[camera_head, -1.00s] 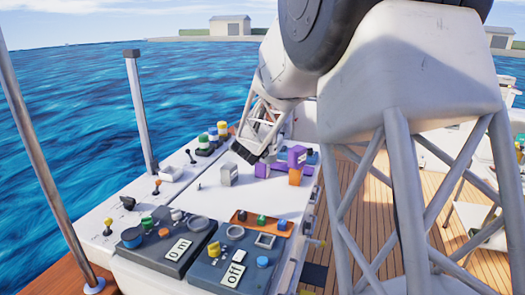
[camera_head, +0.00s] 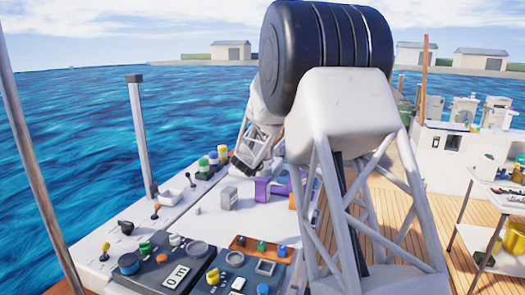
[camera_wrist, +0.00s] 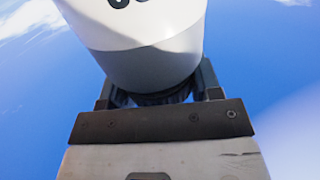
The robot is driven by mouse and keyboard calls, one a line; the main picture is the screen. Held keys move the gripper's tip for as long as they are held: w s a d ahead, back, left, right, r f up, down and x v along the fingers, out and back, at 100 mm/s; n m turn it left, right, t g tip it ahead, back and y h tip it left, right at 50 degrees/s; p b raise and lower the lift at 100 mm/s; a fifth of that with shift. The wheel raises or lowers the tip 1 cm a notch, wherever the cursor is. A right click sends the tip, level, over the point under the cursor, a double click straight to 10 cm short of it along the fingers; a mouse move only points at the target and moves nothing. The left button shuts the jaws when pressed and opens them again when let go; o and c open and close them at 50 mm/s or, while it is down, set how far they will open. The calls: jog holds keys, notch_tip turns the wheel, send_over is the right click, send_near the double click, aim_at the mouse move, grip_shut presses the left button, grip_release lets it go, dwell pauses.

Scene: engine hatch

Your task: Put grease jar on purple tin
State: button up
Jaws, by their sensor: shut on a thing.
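In the wrist view my gripper (camera_wrist: 158,95) is shut on a large white rounded container (camera_wrist: 135,45) with black marks, which looks like the grease jar. Its lower end sits between the jaws. Purple things (camera_head: 263,190) stand below and right of my gripper, partly hidden by my arm. I cannot tell which of them is the purple tin.
A grey block (camera_head: 229,198) stands just in front of the purple things. Several colour-capped containers (camera_head: 213,159) stand left of my gripper. Control panels (camera_head: 170,275) with knobs fill the near end. The hatch top (camera_head: 205,222) has bare room in the middle.

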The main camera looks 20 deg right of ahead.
jog(key=w, duration=0.1)
jog(key=w+d, duration=0.1)
jog(key=w, duration=0.2)
jog(key=shift+w+d+f, duration=0.2)
jog(key=shift+w+d, duration=0.05)
jog(key=shift+w, duration=0.05)
jog(key=shift+f, duration=1.9)
jog(key=o, duration=1.4)
jog(key=shift+o, duration=0.2)
jog(key=v, duration=1.2)
jog(key=shift+r, duration=0.2)
